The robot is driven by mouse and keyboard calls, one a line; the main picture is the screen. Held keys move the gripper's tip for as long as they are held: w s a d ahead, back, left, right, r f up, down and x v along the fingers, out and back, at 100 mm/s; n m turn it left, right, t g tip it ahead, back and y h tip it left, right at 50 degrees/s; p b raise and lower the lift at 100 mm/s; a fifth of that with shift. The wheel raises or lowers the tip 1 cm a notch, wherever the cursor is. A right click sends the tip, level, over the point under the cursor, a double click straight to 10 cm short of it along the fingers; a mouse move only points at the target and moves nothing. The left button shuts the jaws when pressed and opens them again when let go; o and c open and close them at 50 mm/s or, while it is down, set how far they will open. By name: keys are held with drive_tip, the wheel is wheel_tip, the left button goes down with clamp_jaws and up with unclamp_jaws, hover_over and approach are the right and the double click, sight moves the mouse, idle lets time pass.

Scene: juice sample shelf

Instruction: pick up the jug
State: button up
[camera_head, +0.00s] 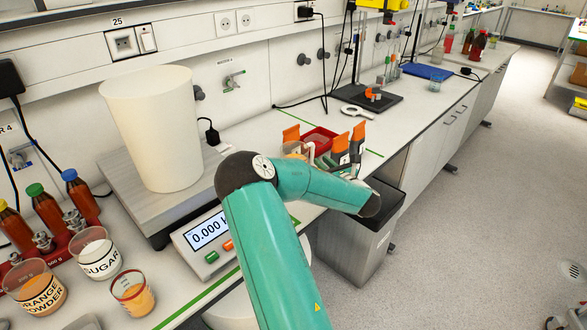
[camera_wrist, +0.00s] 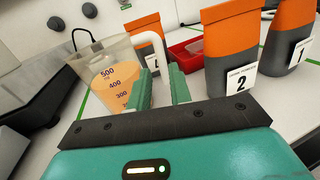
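The jug (camera_wrist: 112,80) is clear with a volume scale, orange contents and a pale handle (camera_wrist: 150,38) on its right side. It stands upright on the bench at the left of the wrist view. In the head view the jug (camera_head: 294,149) shows small, partly hidden behind my arm. My gripper (camera_wrist: 162,85) is open at the handle. Its two green fingers stand apart, and the lower part of the handle shows between them. Whether either finger touches the handle cannot be told.
Orange-and-grey bags marked 2 (camera_wrist: 233,50) and 1 (camera_wrist: 294,38) stand close on the right. A red tray (camera_wrist: 187,50) lies behind. A scale (camera_head: 205,240) bears a large white container (camera_head: 155,130). A grey bin (camera_head: 355,245) stands below the bench edge.

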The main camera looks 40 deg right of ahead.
sight(313, 151)
drive_tip(key=x, duration=0.7)
drive_tip(key=shift+w+r, duration=0.15)
clamp_jaws()
